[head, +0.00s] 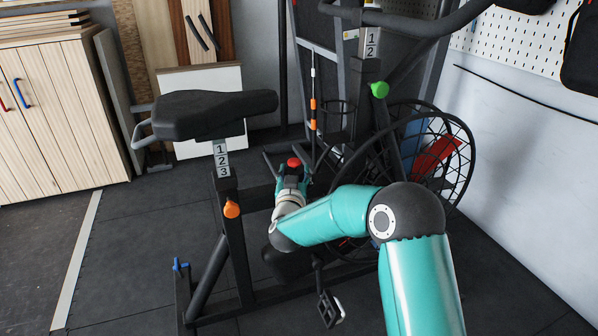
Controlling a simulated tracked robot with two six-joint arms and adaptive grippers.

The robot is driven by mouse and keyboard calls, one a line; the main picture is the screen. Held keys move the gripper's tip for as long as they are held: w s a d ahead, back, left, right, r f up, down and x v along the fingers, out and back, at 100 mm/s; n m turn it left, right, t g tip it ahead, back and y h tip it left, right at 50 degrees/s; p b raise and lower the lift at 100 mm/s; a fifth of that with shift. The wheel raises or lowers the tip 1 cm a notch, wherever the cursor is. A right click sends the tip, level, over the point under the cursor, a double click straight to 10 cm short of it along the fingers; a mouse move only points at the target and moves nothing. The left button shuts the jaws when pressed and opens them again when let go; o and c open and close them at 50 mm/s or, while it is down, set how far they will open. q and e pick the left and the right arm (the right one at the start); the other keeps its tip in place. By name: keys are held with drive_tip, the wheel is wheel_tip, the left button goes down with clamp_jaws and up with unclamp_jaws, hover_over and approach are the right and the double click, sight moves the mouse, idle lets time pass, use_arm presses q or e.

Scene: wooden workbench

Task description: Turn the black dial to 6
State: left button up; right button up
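My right arm comes in from the lower right, and its gripper (291,172) is at the middle of the exercise bike's frame (258,199), seen from behind and small. A red knob (294,162) shows at the gripper's fingertips; I cannot tell whether they touch it or how far the fingers are apart. I cannot make out a black dial or a number 6; the gripper and arm hide part of the frame there. My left gripper is not in view.
The bike's black seat (213,112) is left of the gripper, above an orange knob (232,209). A green knob (379,89) is on the handlebar post. The wire-guarded wheel (455,135) is to the right, a pedal (329,308) below. Open floor (125,250) lies at left.

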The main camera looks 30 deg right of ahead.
drive_tip(key=shift+d, duration=0.1)
drive_tip(key=c, duration=0.4)
drive_tip(key=shift+r+m+g+h+p, duration=0.15)
drive_tip(key=shift+m+g+h+p, duration=0.15)
drive_tip(key=shift+h+p, duration=0.1)
drive_tip(key=m+g+h+p, duration=0.2)
drive_tip(key=g+h+p, duration=0.1)
drive_tip(key=shift+r+m, duration=0.1)
drive_tip(key=shift+m, duration=0.3)
drive_tip(key=shift+d+m+g+h+p, duration=0.1)
drive_tip(key=shift+m+g+h+p, duration=0.6)
drive_tip(key=shift+g, duration=0.5)
drive_tip(key=shift+s+f+b, duration=0.1)
drive_tip(key=shift+f+b, duration=0.1)
drive_tip(key=shift+b, duration=0.1)
drive_tip(key=o, duration=1.1)
drive_tip(key=shift+o, duration=0.2)
